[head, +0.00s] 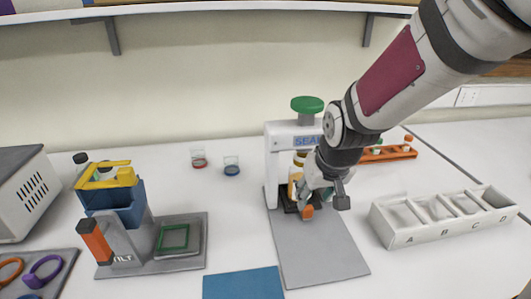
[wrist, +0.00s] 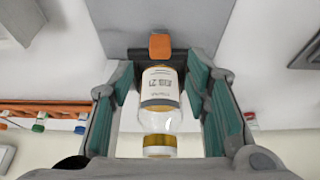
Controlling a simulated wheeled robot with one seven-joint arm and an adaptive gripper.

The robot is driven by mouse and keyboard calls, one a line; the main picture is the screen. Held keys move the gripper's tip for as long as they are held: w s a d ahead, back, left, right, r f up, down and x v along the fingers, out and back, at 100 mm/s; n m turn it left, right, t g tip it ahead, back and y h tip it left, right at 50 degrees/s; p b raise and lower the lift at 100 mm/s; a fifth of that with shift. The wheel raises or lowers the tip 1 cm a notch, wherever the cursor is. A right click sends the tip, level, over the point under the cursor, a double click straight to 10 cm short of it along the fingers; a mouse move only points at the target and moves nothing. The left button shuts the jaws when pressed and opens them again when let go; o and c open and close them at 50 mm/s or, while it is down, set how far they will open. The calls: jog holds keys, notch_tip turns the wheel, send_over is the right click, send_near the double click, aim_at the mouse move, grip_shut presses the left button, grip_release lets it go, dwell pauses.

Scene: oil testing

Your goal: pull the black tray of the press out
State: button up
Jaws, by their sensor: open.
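The press (head: 283,152) is white with a green knob on top and stands on a grey base plate. Its black tray (head: 290,207) sits low at the front of the press, with an orange tab (head: 307,212) on its front edge. In the wrist view the black tray (wrist: 128,54) and orange tab (wrist: 160,46) lie just beyond my fingertips. A labelled bottle (wrist: 160,88) with a gold cap stands at the tray and shows between my fingers in that view. My gripper (head: 324,196) is open, in front of the press, close to the tab. It hides part of the tray.
A white box with lettered compartments (head: 440,222) stands to the right. An orange rack (head: 388,154) is behind my arm. A blue and grey device (head: 118,205) stands left, and a blue mat (head: 243,284) lies in front. Two small dishes (head: 199,160) are at the back.

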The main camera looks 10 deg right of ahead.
aim_at(308, 208)
jog(key=b+x, duration=0.1)
jog(key=x, duration=0.6)
jog(key=shift+r, duration=0.1)
grip_shut()
